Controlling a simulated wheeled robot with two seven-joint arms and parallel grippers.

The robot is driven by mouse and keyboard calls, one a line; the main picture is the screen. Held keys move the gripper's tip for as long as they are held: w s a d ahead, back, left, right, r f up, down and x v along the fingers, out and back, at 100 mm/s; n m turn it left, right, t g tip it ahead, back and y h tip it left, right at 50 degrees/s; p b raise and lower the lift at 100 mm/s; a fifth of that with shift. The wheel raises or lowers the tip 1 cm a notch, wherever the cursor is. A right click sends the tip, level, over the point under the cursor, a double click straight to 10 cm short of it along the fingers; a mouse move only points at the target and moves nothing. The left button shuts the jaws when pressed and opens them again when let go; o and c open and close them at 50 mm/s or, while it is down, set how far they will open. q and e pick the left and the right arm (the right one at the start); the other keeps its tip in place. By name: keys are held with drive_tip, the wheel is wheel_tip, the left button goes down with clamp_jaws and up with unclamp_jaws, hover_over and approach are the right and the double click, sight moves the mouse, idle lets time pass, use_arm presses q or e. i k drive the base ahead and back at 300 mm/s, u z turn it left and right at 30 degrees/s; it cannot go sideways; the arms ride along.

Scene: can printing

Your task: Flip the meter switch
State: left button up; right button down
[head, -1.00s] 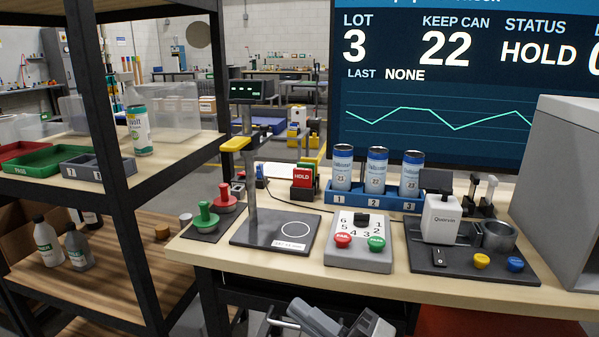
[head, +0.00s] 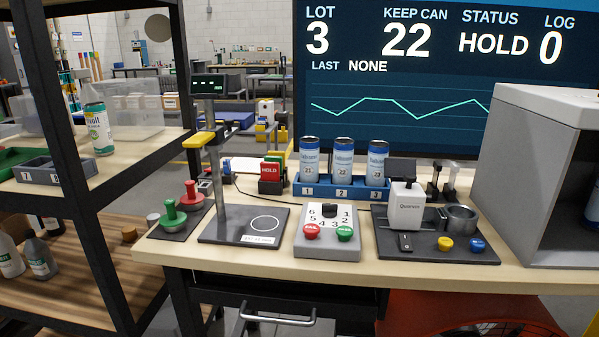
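The white meter (head: 407,207), lettered "Quorvin", stands on a dark base plate (head: 385,238) at the right of the bench. A small black switch (head: 405,242) with a light mark sits on the plate at the meter's front. Its position, on or off, is too small to tell. A metal cup (head: 461,219), a yellow button (head: 445,243) and a blue button (head: 478,244) share the plate. Neither of my grippers is in view.
Left of the meter is a grey dial box (head: 327,246) with red FAIL and green PASS buttons. Behind it, three cans (head: 343,160) stand in a blue rack (head: 325,190). A grey cabinet (head: 530,150) closes off the right side. A stand (head: 217,190) rises at left.

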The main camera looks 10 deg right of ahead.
sight(406, 240)
drive_tip(key=u, duration=0.5)
drive_tip(key=k, duration=1.25)
drive_tip(key=u, duration=0.6)
drive_tip(key=i, duration=1.65)
drive_tip(key=z, duration=1.4)
drive_tip(key=i, duration=0.7)
drive_tip(key=z, duration=0.8)
